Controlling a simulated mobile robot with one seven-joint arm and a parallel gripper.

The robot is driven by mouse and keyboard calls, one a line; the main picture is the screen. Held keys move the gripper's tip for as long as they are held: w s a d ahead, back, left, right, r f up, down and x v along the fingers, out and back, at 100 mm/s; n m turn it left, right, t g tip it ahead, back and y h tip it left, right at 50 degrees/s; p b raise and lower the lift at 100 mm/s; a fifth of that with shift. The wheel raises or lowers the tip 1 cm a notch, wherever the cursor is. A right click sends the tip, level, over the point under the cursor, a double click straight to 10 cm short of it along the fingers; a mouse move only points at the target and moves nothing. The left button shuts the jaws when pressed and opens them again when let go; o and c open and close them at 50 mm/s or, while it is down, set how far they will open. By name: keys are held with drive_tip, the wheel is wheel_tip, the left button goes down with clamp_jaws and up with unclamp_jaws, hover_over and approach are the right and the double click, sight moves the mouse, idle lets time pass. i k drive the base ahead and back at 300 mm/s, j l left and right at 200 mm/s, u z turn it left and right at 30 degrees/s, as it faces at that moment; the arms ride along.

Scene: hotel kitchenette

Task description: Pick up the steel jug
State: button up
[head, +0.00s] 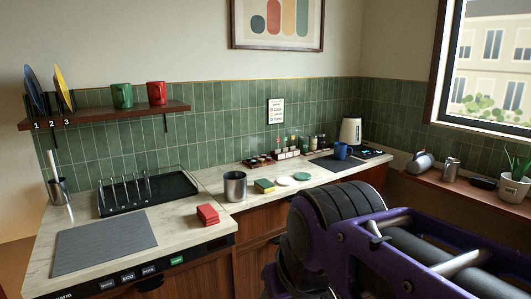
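A plain steel vessel (235,186) stands upright on the counter near the inner corner, open at the top; I see no handle or spout. A smaller steel vessel (450,170) stands on the window ledge at the right, beside a grey rounded can with a spout (420,163). I cannot tell for certain which of these is the steel jug. My purple and black arm fills the lower right, in front of part of the right counter. The fingers of my gripper do not show.
A black dish rack (178,188), grey mat (105,243) and red block stack (207,214) lie on the left counter. Near the steel vessel are a yellow-green sponge (264,186) and white dish (286,181).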

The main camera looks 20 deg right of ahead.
sight(450, 173)
drive_tip(key=z, duration=1.35)
drive_tip(key=i+l+z, duration=0.1)
drive_tip(key=z, duration=0.45)
drive_tip(key=i+l+z, duration=0.1)
drive_tip(key=i+z, duration=0.2)
drive_tip(key=i, duration=0.3)
drive_tip(key=i+j+z, duration=0.1)
drive_tip(key=i+z, duration=0.2)
drive_tip(key=i, duration=0.3)
